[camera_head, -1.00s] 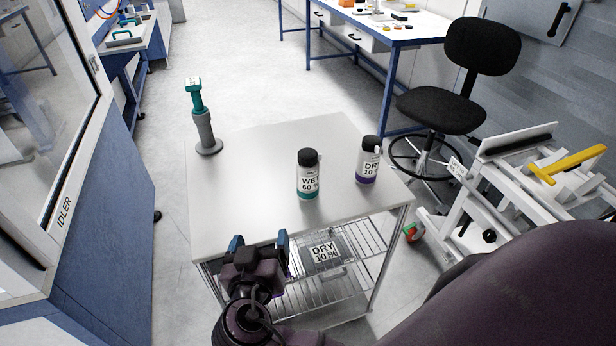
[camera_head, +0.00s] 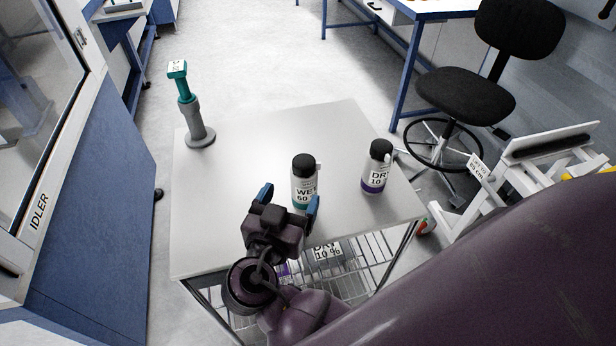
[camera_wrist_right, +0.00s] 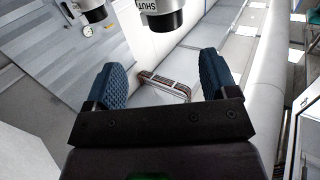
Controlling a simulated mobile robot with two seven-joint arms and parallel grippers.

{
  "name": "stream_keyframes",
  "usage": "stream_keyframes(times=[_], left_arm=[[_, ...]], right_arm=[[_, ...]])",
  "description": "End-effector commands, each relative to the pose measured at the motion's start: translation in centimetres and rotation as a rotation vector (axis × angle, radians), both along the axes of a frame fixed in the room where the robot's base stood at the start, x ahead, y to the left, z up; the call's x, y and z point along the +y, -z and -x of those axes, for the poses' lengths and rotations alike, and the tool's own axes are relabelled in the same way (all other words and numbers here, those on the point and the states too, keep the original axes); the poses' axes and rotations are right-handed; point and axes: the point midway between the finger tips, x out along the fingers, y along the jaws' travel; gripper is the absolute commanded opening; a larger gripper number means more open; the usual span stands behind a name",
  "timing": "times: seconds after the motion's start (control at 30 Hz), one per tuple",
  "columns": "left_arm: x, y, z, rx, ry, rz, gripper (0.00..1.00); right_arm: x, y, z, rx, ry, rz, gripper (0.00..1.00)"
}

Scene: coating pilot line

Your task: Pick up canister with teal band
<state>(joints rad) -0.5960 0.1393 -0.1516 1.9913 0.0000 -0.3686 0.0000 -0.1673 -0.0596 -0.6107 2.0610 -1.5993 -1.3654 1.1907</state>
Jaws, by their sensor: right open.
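The canister with the teal band (camera_head: 304,180) stands upright on the grey-white cart top. It has a black cap and a label reading WET 60. My right gripper (camera_head: 289,199) is open, its blue fingers close in front of this canister in the head view. One finger overlaps the canister's lower right side; I cannot tell whether they touch. In the wrist view the open fingers (camera_wrist_right: 163,80) have no canister clearly between them. My left gripper is not in view.
A purple-banded canister (camera_head: 377,168) labelled DRY 10 stands to the right on the cart top (camera_head: 260,130). A grey stand with a teal top (camera_head: 196,115) is at the back left. A black chair (camera_head: 465,95) is beyond the cart. The cart's middle back is clear.

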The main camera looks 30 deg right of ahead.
Motion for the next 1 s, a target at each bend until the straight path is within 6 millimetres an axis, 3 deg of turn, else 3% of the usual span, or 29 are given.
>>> stream_keyframes(times=[0.3, 1.0], left_arm=[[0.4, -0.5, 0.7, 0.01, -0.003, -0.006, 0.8], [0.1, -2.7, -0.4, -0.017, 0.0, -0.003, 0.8]], right_arm=[[-3.1, 0.0, -2.9, -0.003, -0.001, 0.003, 0.79], [-7.2, 0.7, -7.5, 0.001, 0.0, 0.001, 0.79]])
